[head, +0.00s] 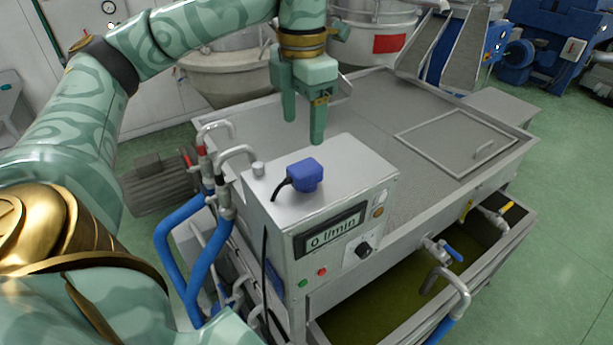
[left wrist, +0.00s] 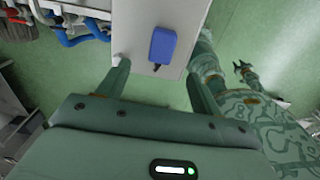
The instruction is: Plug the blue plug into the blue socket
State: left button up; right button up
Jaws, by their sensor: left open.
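The blue plug (head: 306,175) lies on the grey top of the control box (head: 345,178), with a black cable running from it over the box's left edge. It also shows in the left wrist view (left wrist: 162,44), ahead of the space between the fingers. My left gripper (head: 303,130) points down, open and empty, above and behind the plug, apart from it. Its two fingers also frame the lower part of the left wrist view (left wrist: 157,72).
The box front has a display (head: 335,230) reading 0 l/min, a black knob (head: 364,249) and small buttons. Blue hoses (head: 185,245) and metal pipes stand at its left. A large grey tank (head: 440,120) with a lid stands behind. Green floor is free at right.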

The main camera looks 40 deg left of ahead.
pick_arm(q)
send_over(305, 166)
jog(key=f, duration=0.4)
jog(key=shift+s+a+f, duration=0.25)
jog(key=shift+f, duration=0.15)
jog(key=shift+w+f, duration=0.1)
jog(key=shift+f, duration=0.35)
jog(key=shift+w+d+f, duration=0.1)
jog(key=shift+f, duration=1.2)
jog(key=shift+w+d+f, duration=0.1)
jog(key=shift+f, duration=1.2)
jog(key=shift+s, duration=0.1)
jog(key=c, duration=1)
